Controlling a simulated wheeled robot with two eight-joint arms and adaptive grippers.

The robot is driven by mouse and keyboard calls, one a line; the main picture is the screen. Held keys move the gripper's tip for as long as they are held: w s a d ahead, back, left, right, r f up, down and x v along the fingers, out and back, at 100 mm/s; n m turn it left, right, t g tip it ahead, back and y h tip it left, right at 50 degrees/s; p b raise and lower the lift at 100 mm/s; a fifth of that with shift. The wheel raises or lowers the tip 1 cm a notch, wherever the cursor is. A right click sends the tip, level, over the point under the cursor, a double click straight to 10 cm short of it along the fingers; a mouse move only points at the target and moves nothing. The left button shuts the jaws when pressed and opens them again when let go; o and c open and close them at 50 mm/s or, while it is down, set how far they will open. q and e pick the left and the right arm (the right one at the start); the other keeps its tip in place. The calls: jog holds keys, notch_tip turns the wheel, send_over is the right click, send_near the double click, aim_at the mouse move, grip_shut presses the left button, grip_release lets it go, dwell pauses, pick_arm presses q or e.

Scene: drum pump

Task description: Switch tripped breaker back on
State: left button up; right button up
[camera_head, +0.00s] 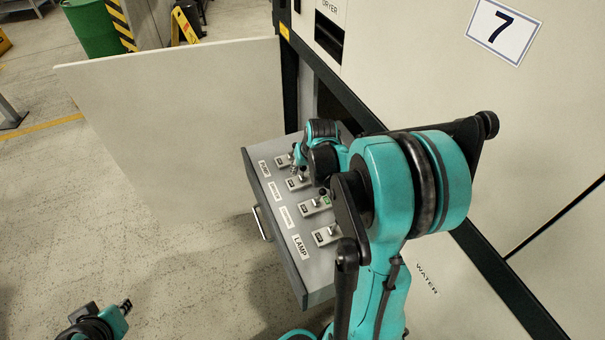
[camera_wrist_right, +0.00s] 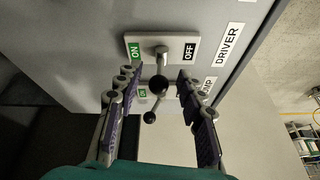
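A grey breaker box (camera_head: 262,207) sticks out of the cabinet, with several lever switches on its top and labels along its edge. In the right wrist view, the DRIVER switch plate (camera_wrist_right: 175,41) has a green ON end at left and a black OFF end at right. Its lever with a black ball knob (camera_wrist_right: 158,84) stands between the fingers of my right gripper (camera_wrist_right: 157,76), which are open and apart from it. A second black knob (camera_wrist_right: 150,117) shows beyond, near the partly hidden PUMP label. My left gripper (camera_head: 108,308) is low at left, away from the box; its opening is unclear.
A large pale door panel (camera_head: 170,120) stands open left of the box. The cabinet (camera_head: 425,65), with a number 7 sign (camera_head: 503,31), rises behind and right. My right arm covers part of the box. A green drum (camera_head: 91,28) stands far back; floor at left is clear.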

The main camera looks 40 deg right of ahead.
jog(key=shift+b+x, duration=0.3)
jog(key=shift+x, duration=1.1)
grip_shut()
